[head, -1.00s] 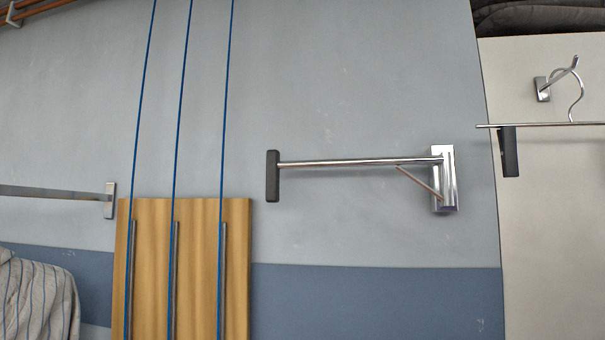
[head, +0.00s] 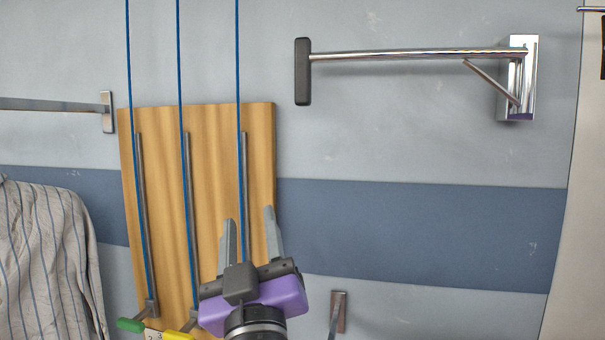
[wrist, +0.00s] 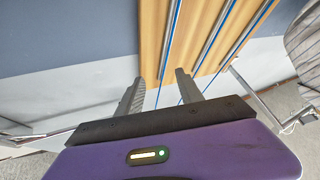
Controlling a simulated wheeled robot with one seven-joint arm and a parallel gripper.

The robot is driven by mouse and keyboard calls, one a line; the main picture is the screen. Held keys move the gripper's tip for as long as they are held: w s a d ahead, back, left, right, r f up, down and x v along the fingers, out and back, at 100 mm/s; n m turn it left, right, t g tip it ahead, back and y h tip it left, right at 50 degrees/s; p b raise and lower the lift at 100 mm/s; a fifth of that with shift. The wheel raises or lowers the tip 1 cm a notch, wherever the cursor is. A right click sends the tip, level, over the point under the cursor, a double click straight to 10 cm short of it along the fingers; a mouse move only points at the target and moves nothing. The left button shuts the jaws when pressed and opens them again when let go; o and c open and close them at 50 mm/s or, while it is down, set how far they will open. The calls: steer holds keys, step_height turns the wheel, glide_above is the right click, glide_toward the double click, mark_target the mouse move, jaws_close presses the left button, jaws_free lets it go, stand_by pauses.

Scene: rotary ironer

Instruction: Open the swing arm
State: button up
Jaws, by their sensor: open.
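The swing arm (head: 415,55) is a chrome bar at the upper right of the head view. It runs from a shiny wall bracket (head: 521,78) on the right to a dark upright end piece (head: 302,71) on the left, with a short diagonal brace below the bar near the bracket. My gripper (head: 249,222) is at the lower middle of the head view, below and left of the end piece and apart from it. Its two fingers are spread with nothing between them. The gripper (wrist: 158,88) also shows in the wrist view, where the swing arm is not in sight.
A wooden board (head: 205,160) with several blue cords and metal rods stands behind my gripper. A striped shirt (head: 45,250) hangs at the left under a metal rail (head: 55,105). A small metal bracket (head: 338,312) is at the bottom. The wall below the swing arm is clear.

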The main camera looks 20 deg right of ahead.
step_height(320, 180, up, 12)
steer(key=d+m+g+h, duration=0.2)
steer(key=m+h, duration=0.3)
steer(key=h, duration=0.1)
steer(key=m+g+h, duration=0.3)
steer(key=m, duration=0.1)
glide_toward(301, 76)
steer(key=x, duration=0.4)
steer(key=p+x, duration=0.3)
steer(key=x, duration=0.2)
steer(key=shift+w+d+r, duration=0.15)
steer(key=shift+p+x, duration=0.35)
steer(key=shift+x, duration=0.5)
steer(key=shift+c, duration=0.2)
jaws_close()
